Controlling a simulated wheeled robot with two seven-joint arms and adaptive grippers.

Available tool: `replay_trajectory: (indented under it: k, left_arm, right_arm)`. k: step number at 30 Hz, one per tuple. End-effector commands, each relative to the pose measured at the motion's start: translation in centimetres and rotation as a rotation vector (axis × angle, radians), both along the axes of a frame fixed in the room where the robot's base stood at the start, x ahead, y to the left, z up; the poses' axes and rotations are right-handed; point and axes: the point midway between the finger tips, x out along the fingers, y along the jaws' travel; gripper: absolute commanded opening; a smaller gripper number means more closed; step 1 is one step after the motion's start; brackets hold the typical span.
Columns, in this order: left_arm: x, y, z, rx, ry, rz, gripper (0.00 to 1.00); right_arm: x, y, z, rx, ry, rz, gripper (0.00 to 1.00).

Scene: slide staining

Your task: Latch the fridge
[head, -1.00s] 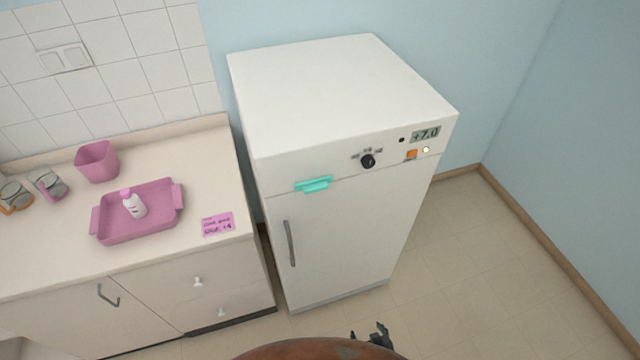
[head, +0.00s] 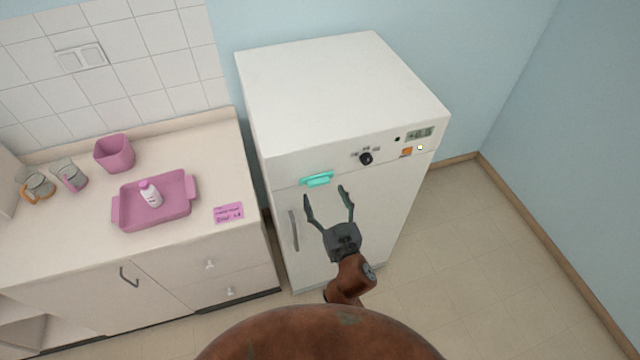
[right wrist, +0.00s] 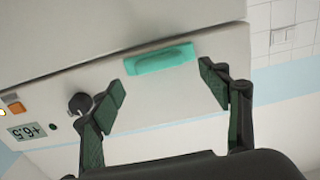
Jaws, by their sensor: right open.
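The white fridge (head: 345,95) stands against the blue wall, and its door (head: 375,215) looks shut. A teal latch (head: 317,179) sits at the seam between the top panel and the door. A grey vertical handle (head: 294,231) is on the door's left side. My right gripper (head: 328,195) is open and empty in front of the door, its fingertips just below the latch in the head view. In the right wrist view the latch (right wrist: 160,59) shows beyond and between the open fingers (right wrist: 165,85), apart from them. My left gripper is not in view.
The fridge panel has a black knob (head: 366,158), an orange switch (head: 406,151) and a display (head: 419,133). The counter at left holds a pink tray (head: 125,212) with a white bottle (head: 150,194), a pink bin (head: 114,153) and a pink note (head: 228,212). Floor at right is clear.

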Motion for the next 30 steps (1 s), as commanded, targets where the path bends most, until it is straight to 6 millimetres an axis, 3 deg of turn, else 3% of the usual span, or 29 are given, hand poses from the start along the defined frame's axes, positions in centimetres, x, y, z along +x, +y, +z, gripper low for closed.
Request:
replay_trajectory:
  k: [3,9,20,30]
  left_arm:
    - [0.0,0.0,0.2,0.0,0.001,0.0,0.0]
    - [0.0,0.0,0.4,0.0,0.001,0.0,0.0]
    - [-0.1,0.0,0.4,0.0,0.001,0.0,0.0]
    - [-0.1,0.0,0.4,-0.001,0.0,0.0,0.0]
  right_arm:
    - [1.9,0.7,0.1,-0.002,-0.002,0.001,0.7]
    - [4.0,1.3,0.0,0.0,0.001,0.001,0.7]
    - [4.5,1.5,-0.1,-0.001,0.002,0.0,0.7]
    - [4.5,1.4,-0.1,-0.001,0.002,0.0,0.46]
